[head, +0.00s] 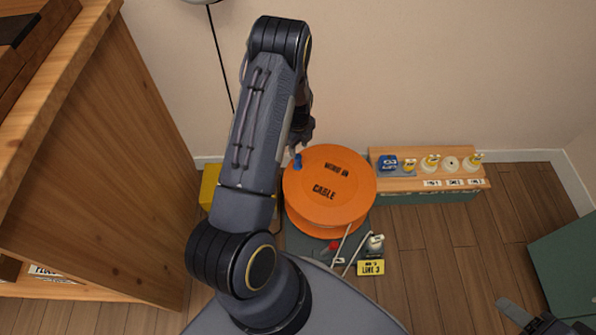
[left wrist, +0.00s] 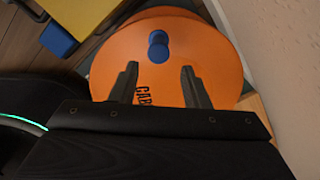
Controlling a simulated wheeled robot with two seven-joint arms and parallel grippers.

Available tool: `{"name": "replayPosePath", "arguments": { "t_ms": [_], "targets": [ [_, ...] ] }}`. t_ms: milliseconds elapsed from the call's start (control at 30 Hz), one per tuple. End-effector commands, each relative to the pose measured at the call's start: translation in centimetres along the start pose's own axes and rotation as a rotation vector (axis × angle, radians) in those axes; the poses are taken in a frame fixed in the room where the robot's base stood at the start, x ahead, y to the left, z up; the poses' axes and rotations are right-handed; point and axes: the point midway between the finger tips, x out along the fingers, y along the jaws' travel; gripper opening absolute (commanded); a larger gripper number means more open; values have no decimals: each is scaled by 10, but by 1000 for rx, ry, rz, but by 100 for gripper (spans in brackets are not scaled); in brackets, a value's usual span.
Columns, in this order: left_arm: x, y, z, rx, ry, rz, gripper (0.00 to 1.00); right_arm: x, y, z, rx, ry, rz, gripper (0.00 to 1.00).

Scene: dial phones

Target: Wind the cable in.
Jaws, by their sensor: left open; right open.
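An orange cable reel (head: 335,205) with black lettering, including "CABLE", stands low in front of the wall. A blue knob (head: 298,161) sits near the left edge of its top disc. My left gripper (head: 303,137) is just beyond the knob in the head view. In the left wrist view, the open, empty left fingers (left wrist: 158,82) point over the orange disc (left wrist: 120,60), with the blue knob (left wrist: 158,46) ahead of the gap between them. My right gripper (head: 515,312) is at the lower right, away from the reel. I cannot make out the cable on the reel.
A wooden shelf (head: 430,182) with small items stands right of the reel. A yellow box (head: 209,186) is to its left, partly behind my arm. A yellow "LINE 3" sign (head: 371,268) is in front. A wooden cabinet (head: 110,170) fills the left side.

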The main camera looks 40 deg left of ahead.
Motion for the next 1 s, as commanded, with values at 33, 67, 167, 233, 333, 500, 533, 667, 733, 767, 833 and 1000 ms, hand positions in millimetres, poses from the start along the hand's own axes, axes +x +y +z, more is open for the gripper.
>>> {"name": "replayPosePath", "arguments": {
  "t_ms": [33, 67, 167, 233, 333, 500, 533, 667, 733, 767, 833, 1000],
  "targets": [
    [13, 1, 2, 23, -6, 7, 42, 5, 2, 2, 0, 0, 0, 54],
    [17, 1, 2, 32, -7, 9, 42, 6, 3, 3, 0, 0, 0, 54],
    [29, 2, 2, 45, -9, 12, 42, 9, 4, 4, 0, 1, 0, 54],
    [39, 2, 2, 43, -8, 12, 42, 13, 6, 6, 0, 1, 0, 54],
    [57, 2, 2, 44, -8, 11, 42, 19, 9, 9, 0, 1, 0, 54],
    [80, 2, 2, 43, -9, 11, 42, 27, 12, 13, 0, 1, 0, 54],
    [83, 2, 2, 43, -9, 11, 42, 28, 13, 14, 0, 0, 0, 54],
    [90, 2, 2, 43, -9, 9, 42, 30, 14, 15, 0, 0, 0, 54],
    [92, 2, 2, 43, -8, 9, 42, 30, 14, 15, 0, 0, 0, 54],
    [92, 2, 2, 43, -8, 9, 42, 30, 14, 15, 0, 0, 0, 54],
    [92, 2, 2, 43, -8, 9, 42, 30, 14, 15, 0, 0, 0, 54],
    [91, 2, 2, 42, -8, 9, 35, 29, 14, 15, 0, 0, 0, 54]
  ]
}}
